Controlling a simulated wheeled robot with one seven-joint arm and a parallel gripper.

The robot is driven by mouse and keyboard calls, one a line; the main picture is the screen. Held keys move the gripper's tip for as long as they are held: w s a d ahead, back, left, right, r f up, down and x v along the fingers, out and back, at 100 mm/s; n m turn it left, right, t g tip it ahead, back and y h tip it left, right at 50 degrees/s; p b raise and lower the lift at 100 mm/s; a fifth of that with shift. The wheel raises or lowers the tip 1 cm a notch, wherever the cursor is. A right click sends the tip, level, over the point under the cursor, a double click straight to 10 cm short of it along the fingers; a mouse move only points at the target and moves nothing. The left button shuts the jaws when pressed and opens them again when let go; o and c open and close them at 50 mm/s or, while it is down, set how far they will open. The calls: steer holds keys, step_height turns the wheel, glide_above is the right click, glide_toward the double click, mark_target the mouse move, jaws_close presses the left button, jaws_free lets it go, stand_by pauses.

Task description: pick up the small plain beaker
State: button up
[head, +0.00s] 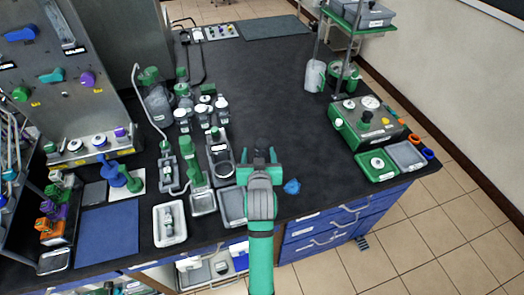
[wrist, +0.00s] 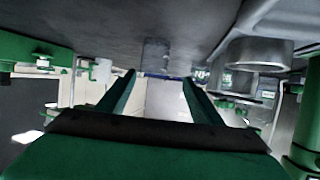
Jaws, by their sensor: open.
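A small clear beaker, faint against the dark bench top, shows just beyond my gripper's fingertips in the head view (head: 262,144). In the wrist view a small see-through shape that looks like the same beaker (wrist: 155,53) is ahead of the fingers, roughly centred between them. My gripper (head: 259,157) is open over the front middle of the bench, and its two green fingers stand apart in the wrist view (wrist: 158,80). Nothing shows held between them. I cannot tell the exact gap to the beaker.
On the black bench (head: 300,95), a grey tray with a round vessel (head: 221,158) and several lidded bottles stand left of my gripper. A green instrument box (head: 368,122) is farther right. The bench behind is clear.

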mark_target(261, 150)
steer(key=shift+w+d+f, duration=0.2)
steer(key=shift+w+f, duration=0.1)
steer(key=shift+w, duration=0.35)
steer(key=shift+w+d+f, duration=0.25)
steer(key=shift+w+f, duration=0.05)
steer(key=shift+w, duration=0.4)
steer(key=shift+w+d+f, duration=0.2)
steer(key=shift+w+f, duration=0.1)
steer(key=shift+w, duration=0.35)
steer(key=shift+d, duration=0.1)
steer(key=c, duration=1.1)
steer(key=shift+s+a, duration=0.1)
steer(key=shift+a, duration=0.25)
steer(key=shift+c, duration=0.2)
